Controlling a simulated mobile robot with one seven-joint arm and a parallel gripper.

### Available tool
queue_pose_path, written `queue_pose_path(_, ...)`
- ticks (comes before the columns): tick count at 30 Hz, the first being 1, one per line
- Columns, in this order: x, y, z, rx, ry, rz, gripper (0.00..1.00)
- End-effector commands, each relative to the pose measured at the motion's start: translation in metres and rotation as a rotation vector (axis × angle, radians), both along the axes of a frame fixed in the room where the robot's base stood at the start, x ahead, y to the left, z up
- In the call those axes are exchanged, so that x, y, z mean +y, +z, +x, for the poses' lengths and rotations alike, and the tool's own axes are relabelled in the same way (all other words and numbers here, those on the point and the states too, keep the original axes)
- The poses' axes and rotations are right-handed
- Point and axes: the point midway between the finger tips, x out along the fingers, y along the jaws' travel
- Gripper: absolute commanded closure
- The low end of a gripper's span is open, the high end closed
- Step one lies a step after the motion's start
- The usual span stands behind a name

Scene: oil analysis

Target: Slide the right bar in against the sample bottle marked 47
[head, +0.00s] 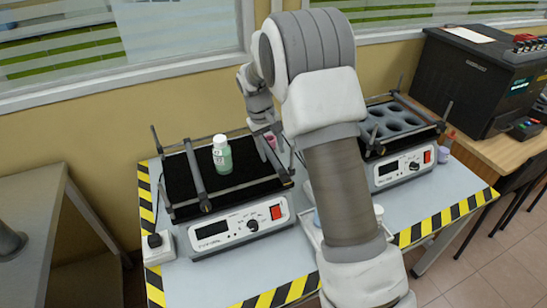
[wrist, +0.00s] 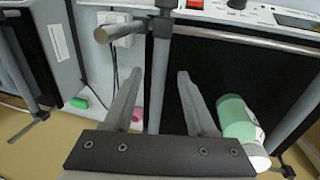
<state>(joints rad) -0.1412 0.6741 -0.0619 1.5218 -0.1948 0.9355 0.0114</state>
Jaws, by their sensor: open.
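The sample bottle (head: 222,155), white-capped with green contents, stands upright on the black top of the left shaker (head: 237,230). It also shows in the wrist view (wrist: 240,122); I cannot read its number. The left bar (head: 196,173) lies left of the bottle. The right bar (head: 277,166) is to its right, with a gap between. My gripper (head: 266,142) is over the right bar. In the wrist view my gripper (wrist: 160,78) is open, with the right bar (wrist: 160,60) running between its fingers. I cannot tell whether either finger touches it. The bottle is beside one finger.
A second shaker (head: 400,170) with a holed block stands on the right, partly behind my arm. A dark instrument (head: 480,80) is on the far-right table. Small pink (wrist: 137,113) and green (wrist: 78,102) objects lie beside the left shaker. A window wall is behind.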

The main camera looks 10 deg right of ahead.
Motion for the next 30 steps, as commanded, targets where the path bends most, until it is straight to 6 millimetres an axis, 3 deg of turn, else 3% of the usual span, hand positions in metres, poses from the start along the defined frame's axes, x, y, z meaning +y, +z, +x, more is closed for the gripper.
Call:
queue_pose_path(6,-0.005,-0.026,0.001,0.001,-0.001,0.000,0.43)
queue_pose_path(17,-0.007,-0.032,0.001,0.000,-0.001,0.000,0.43)
queue_pose_path(27,-0.006,-0.032,0.001,0.000,-0.001,0.000,1.00)
queue_pose_path(30,-0.006,-0.032,0.001,0.000,0.000,0.000,1.00)
